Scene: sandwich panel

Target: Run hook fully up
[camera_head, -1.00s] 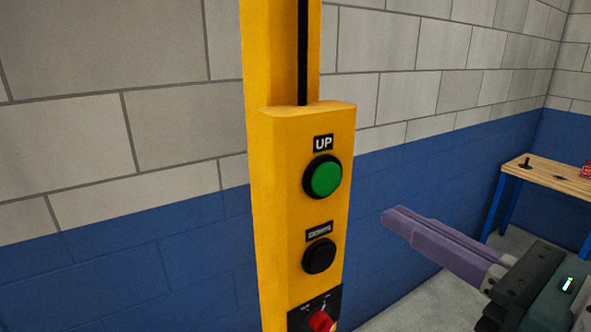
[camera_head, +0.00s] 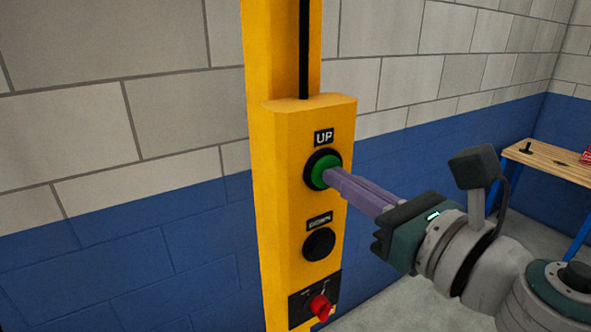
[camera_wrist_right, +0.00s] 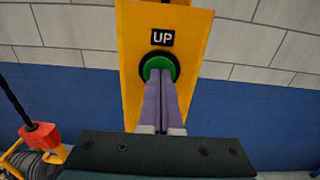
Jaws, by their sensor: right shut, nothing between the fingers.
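The yellow control box (camera_head: 283,190) hangs on a yellow post in front of the wall. Its green UP button (camera_head: 317,167) sits under a black UP label (camera_head: 324,137). My right gripper (camera_head: 329,177) is shut and empty, its purple fingertips at the green button and covering part of it. In the right wrist view the fingertips overlap the lower part of the green button (camera_wrist_right: 155,63); they seem to touch it, but I cannot tell how far it is pressed. The black DOWN button (camera_head: 319,244) is below, clear of the fingers. The hook and my left gripper are not in view.
A red rotary switch (camera_head: 319,306) is at the bottom of the box. A wooden-topped table (camera_head: 555,166) with blue legs stands at the right. In the right wrist view a red block (camera_wrist_right: 41,136) on a dark rod is at the left.

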